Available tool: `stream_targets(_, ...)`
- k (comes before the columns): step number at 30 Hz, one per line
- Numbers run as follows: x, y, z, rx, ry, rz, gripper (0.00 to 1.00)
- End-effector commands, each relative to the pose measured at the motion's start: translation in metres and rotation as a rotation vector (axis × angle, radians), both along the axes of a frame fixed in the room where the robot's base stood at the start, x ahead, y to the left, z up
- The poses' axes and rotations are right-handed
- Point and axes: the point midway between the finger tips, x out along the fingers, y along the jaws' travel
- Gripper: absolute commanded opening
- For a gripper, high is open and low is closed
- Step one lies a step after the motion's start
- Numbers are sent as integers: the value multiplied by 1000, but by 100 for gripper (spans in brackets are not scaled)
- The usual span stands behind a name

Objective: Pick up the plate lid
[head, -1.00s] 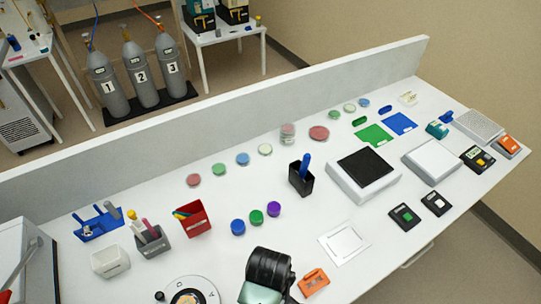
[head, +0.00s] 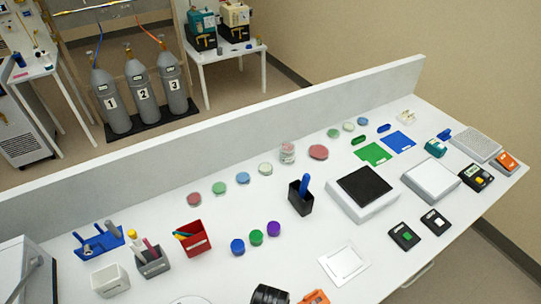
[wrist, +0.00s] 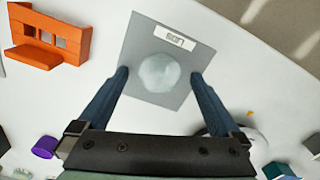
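The plate lid (wrist: 159,72) is a clear, round, shallow disc. In the wrist view it lies on a grey square mat (wrist: 146,30) with a white "LIDS" label. My gripper (wrist: 160,75) is open, with its dark blue fingers spread to the left and right of the lid. Gaps show between the lid and both fingers; nothing is held. I cannot tell how far the fingertips are above the mat. In the head view the lid and mat are not visible; only a dark part of my arm shows at the bottom edge.
An orange rack (wrist: 50,40) stands left of the mat in the wrist view. A round white device (wrist: 232,128) is partly hidden by the right finger. A purple cap (wrist: 45,146) is at lower left. The table's edge runs across the upper right, with floor beyond.

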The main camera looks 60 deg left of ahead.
Motion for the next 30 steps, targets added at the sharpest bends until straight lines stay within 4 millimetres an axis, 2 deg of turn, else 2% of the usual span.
stream_targets(1,0,0,0,0,0,0,93)
stream_targets(2,0,0,0,0,0,0,87)
stream_targets(14,0,0,0,0,0,0,16)
stream_targets(23,0,0,3,0,-1,0,16)
stream_targets(30,1,0,24,2,-3,0,16)
